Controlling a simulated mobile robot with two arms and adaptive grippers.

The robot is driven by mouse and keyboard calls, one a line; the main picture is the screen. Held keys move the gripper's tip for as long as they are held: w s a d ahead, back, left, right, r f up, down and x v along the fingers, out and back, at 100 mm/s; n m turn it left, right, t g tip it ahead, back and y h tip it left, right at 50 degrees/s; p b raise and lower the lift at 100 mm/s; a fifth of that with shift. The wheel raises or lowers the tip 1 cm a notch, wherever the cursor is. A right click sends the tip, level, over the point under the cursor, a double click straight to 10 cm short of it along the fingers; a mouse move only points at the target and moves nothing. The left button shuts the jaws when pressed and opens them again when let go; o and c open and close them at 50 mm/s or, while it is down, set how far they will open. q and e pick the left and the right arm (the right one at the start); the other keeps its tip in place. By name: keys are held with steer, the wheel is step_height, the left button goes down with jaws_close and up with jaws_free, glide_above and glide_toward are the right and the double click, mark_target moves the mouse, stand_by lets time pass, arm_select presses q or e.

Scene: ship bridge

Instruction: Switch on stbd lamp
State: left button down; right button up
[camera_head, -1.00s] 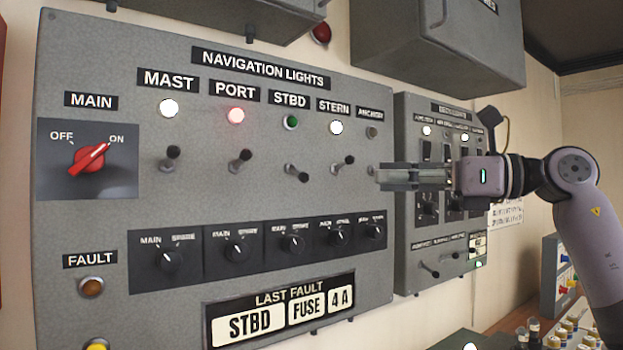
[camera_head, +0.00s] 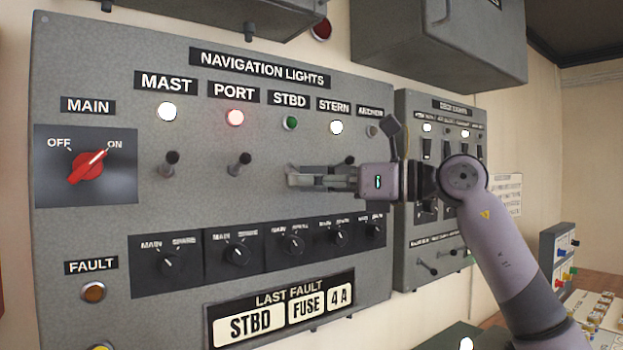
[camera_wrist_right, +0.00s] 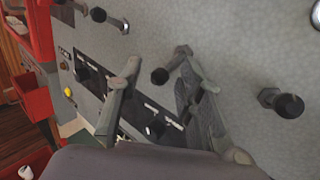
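The grey navigation lights panel (camera_head: 190,290) has a STBD label (camera_head: 289,98) with a dark green STBD lamp (camera_head: 290,123) under it, looking unlit. My right gripper (camera_head: 291,178) is in front of the panel below this lamp and hides the STBD toggle in the head view. In the right wrist view, my right gripper (camera_wrist_right: 160,70) is open, its two fingers apart. My left gripper is not in view.
The mast lamp (camera_head: 168,111), port lamp (camera_head: 235,117) and stern lamp (camera_head: 336,127) are lit. The port toggle (camera_head: 240,162) stands left of my gripper. The red main switch (camera_head: 88,166) points to ON. Rotary knobs (camera_head: 237,252) line the panel below.

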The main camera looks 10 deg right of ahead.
steer(key=shift+c, duration=0.3)
jaws_close()
steer(key=shift+w+r+m+g+h+p, duration=0.1)
steer(key=shift+r+m+g+h+p, duration=2.05)
steer(key=shift+p, duration=7.9)
steer(key=shift+f+n+g, duration=0.15)
steer(key=shift+n+g, duration=0.1)
